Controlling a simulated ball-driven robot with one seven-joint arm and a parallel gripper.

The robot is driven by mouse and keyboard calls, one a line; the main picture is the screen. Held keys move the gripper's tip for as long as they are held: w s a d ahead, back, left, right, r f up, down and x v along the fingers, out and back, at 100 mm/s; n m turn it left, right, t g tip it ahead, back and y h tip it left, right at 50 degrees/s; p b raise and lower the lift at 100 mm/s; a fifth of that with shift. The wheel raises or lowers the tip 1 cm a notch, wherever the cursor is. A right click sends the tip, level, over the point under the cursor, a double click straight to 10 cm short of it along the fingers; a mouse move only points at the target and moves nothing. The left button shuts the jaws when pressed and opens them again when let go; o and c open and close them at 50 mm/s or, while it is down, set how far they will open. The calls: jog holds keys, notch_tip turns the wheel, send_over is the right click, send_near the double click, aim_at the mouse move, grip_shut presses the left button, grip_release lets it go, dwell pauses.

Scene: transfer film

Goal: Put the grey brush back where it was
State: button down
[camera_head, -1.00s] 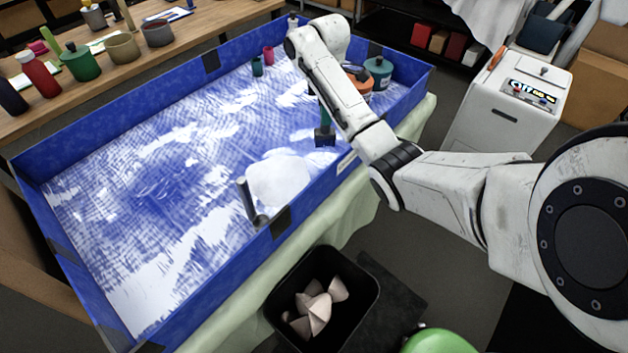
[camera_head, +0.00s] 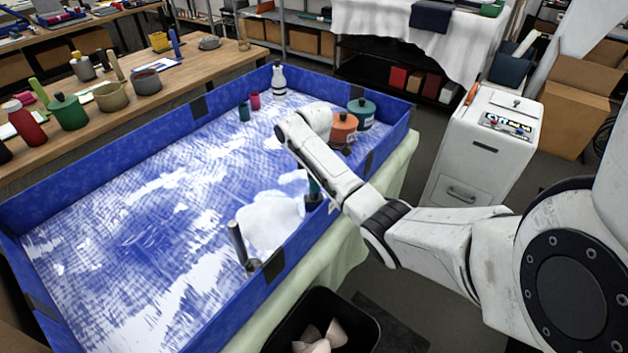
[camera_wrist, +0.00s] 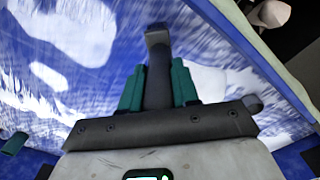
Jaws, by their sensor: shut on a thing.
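My gripper (camera_wrist: 158,88) has green fingers and is shut on a dark grey brush (camera_wrist: 157,62), whose handle lies between them. In the wrist view the brush's squared end points away from the palm. In the head view the green fingertips (camera_head: 313,187) and the dark end of the brush (camera_head: 313,202) show just below my arm, by the near right wall of the blue tray. Whether the brush touches the tray or wall cannot be told. A second dark grey upright handle (camera_head: 237,242) stands by the near wall, left of my gripper.
The blue-walled tray (camera_head: 60,205) has a streaked blue and white floor. A white patch (camera_head: 270,222) lies left of my gripper. Orange (camera_head: 343,127) and teal (camera_head: 361,113) pots stand behind my arm. A black bin (camera_head: 355,335) is below the tray.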

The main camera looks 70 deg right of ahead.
jog(key=shift+f, duration=0.15)
jog(key=c, duration=0.8)
grip_release()
notch_tip(320, 180, up, 11)
jog(key=shift+r+p, duration=0.1)
jog(key=shift+p, duration=0.75)
jog(key=shift+r+p, duration=0.6)
jog(key=shift+p, duration=0.1)
